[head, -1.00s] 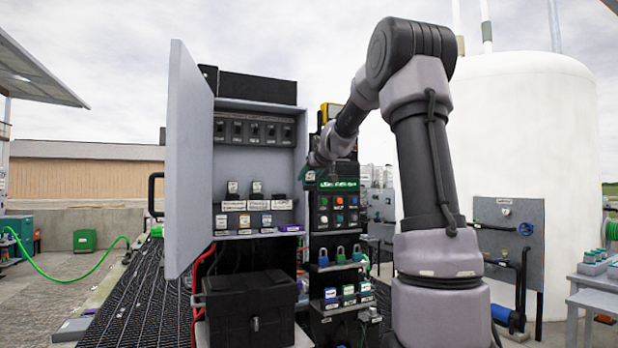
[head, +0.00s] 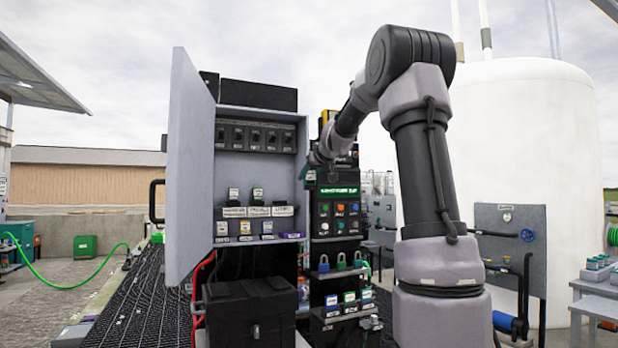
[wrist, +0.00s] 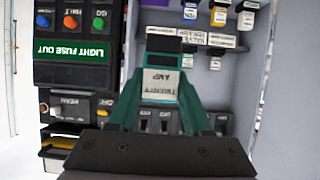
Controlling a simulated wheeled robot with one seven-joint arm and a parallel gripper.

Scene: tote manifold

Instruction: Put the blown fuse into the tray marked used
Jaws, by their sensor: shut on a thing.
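My gripper (wrist: 161,98) has teal fingers, shut on a fuse (wrist: 160,82) with a pale label reading about "twenty amp", upside down in the wrist view, and a black end. The fuse is held in front of the open grey cabinet (head: 303,140). In the head view my gripper is mostly hidden at the cabinet's right edge, and the held fuse cannot be made out. Two other fuses (head: 234,194) stand on the cabinet's white-labelled middle row (head: 256,211); its right-hand place looks lower and dark. I cannot pick out a tray marked used.
A panel marked "light fuse out" (wrist: 72,50) with coloured buttons stands right beside the cabinet in the head view. The open cabinet door (head: 189,160) sticks out at left. A black box (head: 249,305) stands below. Breakers (head: 255,136) line the top.

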